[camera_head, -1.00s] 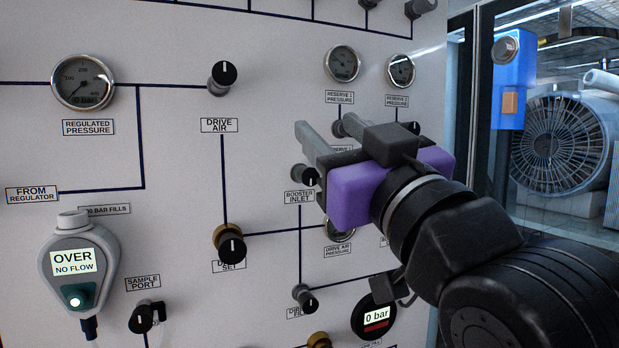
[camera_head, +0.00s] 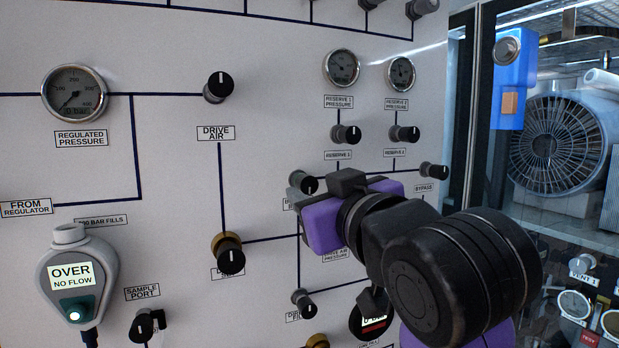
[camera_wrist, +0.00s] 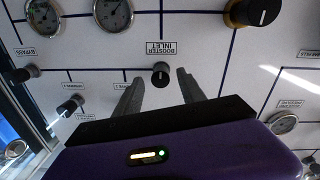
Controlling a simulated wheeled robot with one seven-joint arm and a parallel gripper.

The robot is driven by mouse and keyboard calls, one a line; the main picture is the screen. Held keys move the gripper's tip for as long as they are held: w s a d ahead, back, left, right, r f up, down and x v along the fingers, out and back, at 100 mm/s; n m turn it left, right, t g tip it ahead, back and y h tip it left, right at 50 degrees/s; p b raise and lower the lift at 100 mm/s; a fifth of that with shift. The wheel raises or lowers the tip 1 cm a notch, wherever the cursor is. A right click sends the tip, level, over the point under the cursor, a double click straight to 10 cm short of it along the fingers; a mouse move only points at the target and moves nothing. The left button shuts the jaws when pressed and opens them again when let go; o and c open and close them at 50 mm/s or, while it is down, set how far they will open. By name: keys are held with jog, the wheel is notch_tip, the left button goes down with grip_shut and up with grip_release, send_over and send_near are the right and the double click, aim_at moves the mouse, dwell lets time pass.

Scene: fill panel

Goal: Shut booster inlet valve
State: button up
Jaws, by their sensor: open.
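A light mark on the knob's face looks about upright in the head view. My gripper (camera_wrist: 160,80) is open, its two grey fingers on either side of the knob in the wrist view. I cannot tell whether the tips reach past its face.
Other knobs are close by: reserve 1 (camera_head: 347,135), reserve 2 (camera_head: 405,134), bypass (camera_head: 434,171) and a brass-collared one (camera_head: 229,254). The drive air knob (camera_head: 219,86) is up and left. A glass-fronted cabinet (camera_head: 483,110) borders the panel at right.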

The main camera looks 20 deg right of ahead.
jog(key=shift+w, duration=1.15)
grip_shut()
